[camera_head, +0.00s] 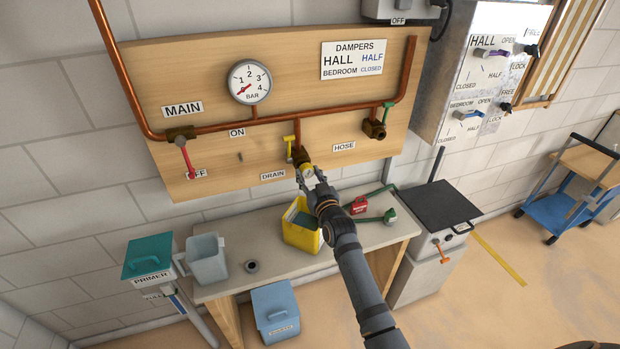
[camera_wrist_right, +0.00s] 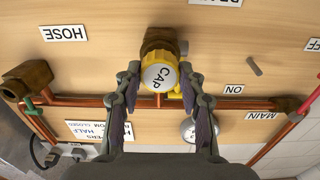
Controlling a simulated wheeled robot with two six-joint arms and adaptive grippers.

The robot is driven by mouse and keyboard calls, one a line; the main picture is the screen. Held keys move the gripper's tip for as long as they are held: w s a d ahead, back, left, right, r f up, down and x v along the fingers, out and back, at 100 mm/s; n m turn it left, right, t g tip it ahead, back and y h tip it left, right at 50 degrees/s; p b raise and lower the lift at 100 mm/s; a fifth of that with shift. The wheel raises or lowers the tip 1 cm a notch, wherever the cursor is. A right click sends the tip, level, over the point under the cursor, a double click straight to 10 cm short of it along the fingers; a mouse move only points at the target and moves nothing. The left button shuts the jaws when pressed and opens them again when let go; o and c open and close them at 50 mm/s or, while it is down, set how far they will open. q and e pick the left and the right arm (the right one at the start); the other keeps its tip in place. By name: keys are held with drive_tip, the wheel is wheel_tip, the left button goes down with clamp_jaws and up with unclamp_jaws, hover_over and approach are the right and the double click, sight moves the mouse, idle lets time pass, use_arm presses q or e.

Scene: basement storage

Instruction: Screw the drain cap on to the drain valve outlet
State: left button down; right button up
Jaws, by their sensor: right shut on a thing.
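The drain cap (camera_wrist_right: 160,77) has a yellow rim and a white face marked CAP. It sits between the fingertips of my right gripper (camera_wrist_right: 159,82), which is shut on it. In the head view the cap (camera_head: 306,171) is at the mouth of the brass drain valve (camera_head: 299,154), beside the DRAIN label. The brass valve body also shows right behind the cap in the wrist view (camera_wrist_right: 157,40). The cap appears against or over the outlet; the frames do not show whether the threads are engaged. The valve has a yellow handle (camera_head: 289,145). My left gripper is out of view.
The hose valve (camera_head: 375,128) is to the right, the main valve (camera_head: 182,136) to the left.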

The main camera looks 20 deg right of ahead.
drive_tip(key=shift+w, duration=0.65)
drive_tip(key=o, duration=1.4)
drive_tip(key=shift+c, duration=0.2)
drive_tip(key=s, duration=1.2)
drive_tip(key=shift+d, duration=0.15)
drive_tip(key=shift+f, duration=0.1)
